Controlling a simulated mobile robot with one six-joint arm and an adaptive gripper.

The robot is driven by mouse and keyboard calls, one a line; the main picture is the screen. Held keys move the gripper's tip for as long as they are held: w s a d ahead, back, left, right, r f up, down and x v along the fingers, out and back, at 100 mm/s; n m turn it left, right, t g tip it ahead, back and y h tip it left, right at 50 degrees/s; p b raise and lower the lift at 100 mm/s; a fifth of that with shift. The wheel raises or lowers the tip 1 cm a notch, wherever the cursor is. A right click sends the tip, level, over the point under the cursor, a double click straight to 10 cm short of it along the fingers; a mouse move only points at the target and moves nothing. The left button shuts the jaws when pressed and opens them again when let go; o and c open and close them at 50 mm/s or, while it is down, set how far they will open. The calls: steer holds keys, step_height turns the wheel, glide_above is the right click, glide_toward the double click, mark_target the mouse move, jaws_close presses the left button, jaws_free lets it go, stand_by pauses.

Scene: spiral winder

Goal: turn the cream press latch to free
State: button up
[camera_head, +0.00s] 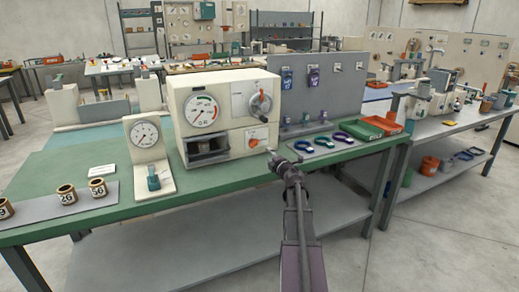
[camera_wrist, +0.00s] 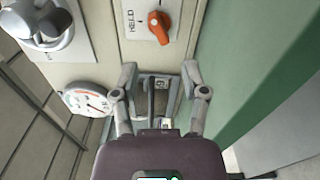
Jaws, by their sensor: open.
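The cream press (camera_head: 222,108) stands on the green bench, with a dial, a crank handle and a dark chamber opening on its front. Its latch is an orange knob on a white plate at the lower right of the front (camera_head: 255,141). In the wrist view the orange latch knob (camera_wrist: 160,27) lies beyond the fingertips, at a slant, beside the word HELD. My gripper (camera_head: 276,157) is in front of the press, near its lower right.
A cream gauge stand (camera_head: 147,150) is left of the press. Numbered cups (camera_head: 67,193) stand on a grey strip at the left. Blue and purple ring tools (camera_head: 303,146), a green tray (camera_head: 361,131) and a red tray (camera_head: 383,124) lie to the right.

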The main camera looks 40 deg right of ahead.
mark_target(256, 145)
steer(key=s+a+n, duration=0.1)
steer(key=n, duration=0.1)
steer(key=s+a+n, duration=0.1)
steer(key=n, duration=0.1)
steer(key=shift+s, duration=0.1)
steer(key=shift+d, duration=0.1)
stand_by(0.3)
steer(key=x, duration=1.3)
steer(key=shift+w+d, duration=0.15)
steer(key=shift+w, duration=0.2)
steer(key=shift+c, duration=0.2)
jaws_close()
